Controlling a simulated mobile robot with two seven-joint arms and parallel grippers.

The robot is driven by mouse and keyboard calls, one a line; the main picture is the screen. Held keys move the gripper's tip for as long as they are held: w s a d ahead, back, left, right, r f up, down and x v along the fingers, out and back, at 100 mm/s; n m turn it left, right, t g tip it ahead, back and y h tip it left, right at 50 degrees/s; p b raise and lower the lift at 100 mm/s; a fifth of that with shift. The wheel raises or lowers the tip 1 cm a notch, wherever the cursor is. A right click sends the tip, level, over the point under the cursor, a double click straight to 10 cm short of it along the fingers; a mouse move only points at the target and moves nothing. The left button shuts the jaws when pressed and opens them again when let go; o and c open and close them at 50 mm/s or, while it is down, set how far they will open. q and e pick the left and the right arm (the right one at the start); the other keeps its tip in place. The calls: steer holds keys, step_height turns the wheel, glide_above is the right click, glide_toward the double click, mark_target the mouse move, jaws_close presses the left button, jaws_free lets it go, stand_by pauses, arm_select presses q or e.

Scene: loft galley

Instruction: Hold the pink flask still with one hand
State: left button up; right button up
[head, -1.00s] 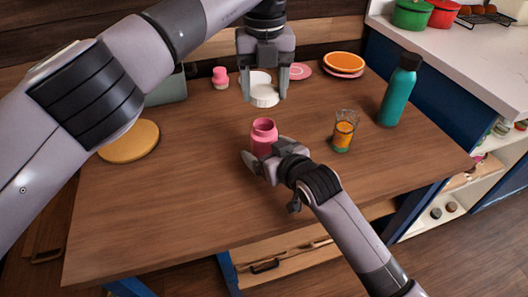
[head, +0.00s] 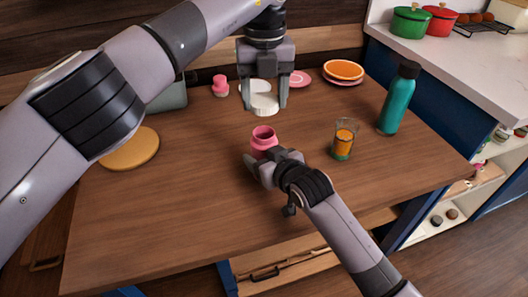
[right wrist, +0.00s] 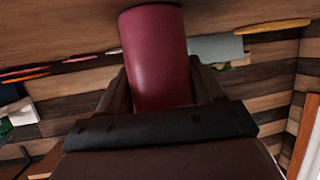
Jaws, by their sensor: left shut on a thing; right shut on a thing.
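The pink flask (head: 263,140) stands upright near the middle of the table, its round mouth open at the top. My right gripper (head: 262,158) is shut on its lower body from the front right; the fingertips are partly hidden in the head view. In the right wrist view the flask (right wrist: 155,55) fills the space between the fingers. My left gripper (head: 264,106) points straight down behind the flask. It is shut on a white round cap-like piece (head: 264,105), one finger on each side.
The wooden table (head: 190,190) holds a glass with orange contents (head: 343,139), a teal bottle (head: 398,98), a yellow round board (head: 130,149), a small pink jar (head: 220,87) and an orange dish (head: 343,69). The front left of the table is clear.

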arm_select(q)
glide_above(264, 134)
steer(key=shift+f, duration=2.45)
steer(key=shift+f, duration=0.9)
steer(key=shift+f, duration=0.55)
steer(key=shift+m, duration=1.7)
steer(key=o, duration=1)
